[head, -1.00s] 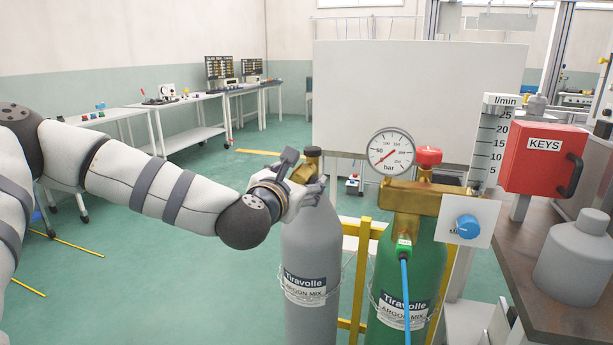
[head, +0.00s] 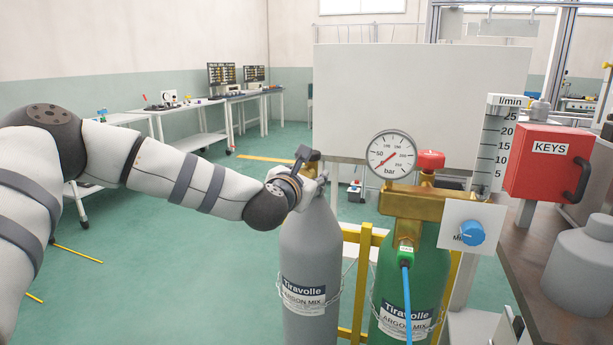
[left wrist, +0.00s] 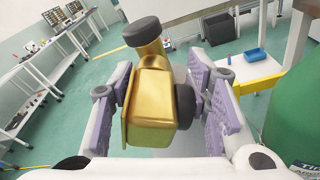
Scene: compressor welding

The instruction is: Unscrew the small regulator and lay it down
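A small brass fitting with dark round knobs, which looks like the small regulator (left wrist: 150,100), sits at the top of the grey gas cylinder (head: 309,255). In the head view my gripper mostly hides it. My left gripper (head: 311,178) is at the cylinder's top. In the left wrist view its purple-padded fingers (left wrist: 165,100) stand on both sides of the brass body, with a small gap at the right pad; contact at the left pad is unclear. My right gripper is in neither view.
Close right stands a green cylinder (head: 425,265) with a brass regulator (head: 415,203), a pressure gauge (head: 391,155), a red knob and a blue hose. A yellow frame (head: 364,275) stands between the cylinders. A bench with a red key box (head: 548,165) is at right.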

